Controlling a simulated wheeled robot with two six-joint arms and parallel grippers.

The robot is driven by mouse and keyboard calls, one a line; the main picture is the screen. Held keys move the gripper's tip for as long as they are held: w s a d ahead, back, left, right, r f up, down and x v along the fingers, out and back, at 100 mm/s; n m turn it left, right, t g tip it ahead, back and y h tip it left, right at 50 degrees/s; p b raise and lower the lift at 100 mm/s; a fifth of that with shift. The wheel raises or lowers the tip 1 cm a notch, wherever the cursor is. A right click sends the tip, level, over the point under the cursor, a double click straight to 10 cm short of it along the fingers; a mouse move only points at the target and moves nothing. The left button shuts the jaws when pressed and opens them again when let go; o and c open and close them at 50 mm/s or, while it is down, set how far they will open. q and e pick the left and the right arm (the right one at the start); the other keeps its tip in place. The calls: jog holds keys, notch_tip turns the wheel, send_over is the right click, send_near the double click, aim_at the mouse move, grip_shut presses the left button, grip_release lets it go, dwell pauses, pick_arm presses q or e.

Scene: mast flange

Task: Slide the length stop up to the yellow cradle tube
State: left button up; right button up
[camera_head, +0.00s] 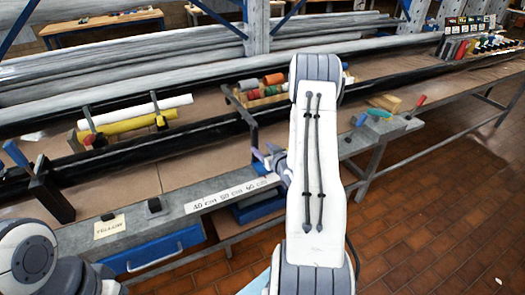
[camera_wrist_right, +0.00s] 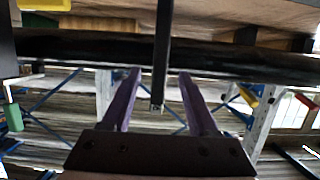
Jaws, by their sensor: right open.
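The yellow tube (camera_head: 125,124) lies in its cradle on the bench at the left, in front of a white tube (camera_head: 140,110). A black bracket that looks like the length stop (camera_head: 239,108) stands to the right of the yellow tube, with a wide gap between them. Its arm hangs over the front rail. My right gripper (camera_head: 266,160) is at the bench's front edge, partly hidden by my arm. In the right wrist view its two purple fingers (camera_wrist_right: 157,95) are open, with a black bar (camera_wrist_right: 163,50) between them, apart from both. My left gripper does not show.
A black rail (camera_head: 130,155) runs along the bench. A black clamp post (camera_head: 50,190) stands at the left. A length-marked strip (camera_head: 232,194) is on the front edge. Coloured rolls (camera_head: 272,80) sit behind the bracket. A blue drawer (camera_head: 155,250) hangs below.

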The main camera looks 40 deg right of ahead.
aim_at(256, 143)
jog(key=shift+b+x, duration=0.75)
jog(key=shift+x, duration=2.85)
grip_shut()
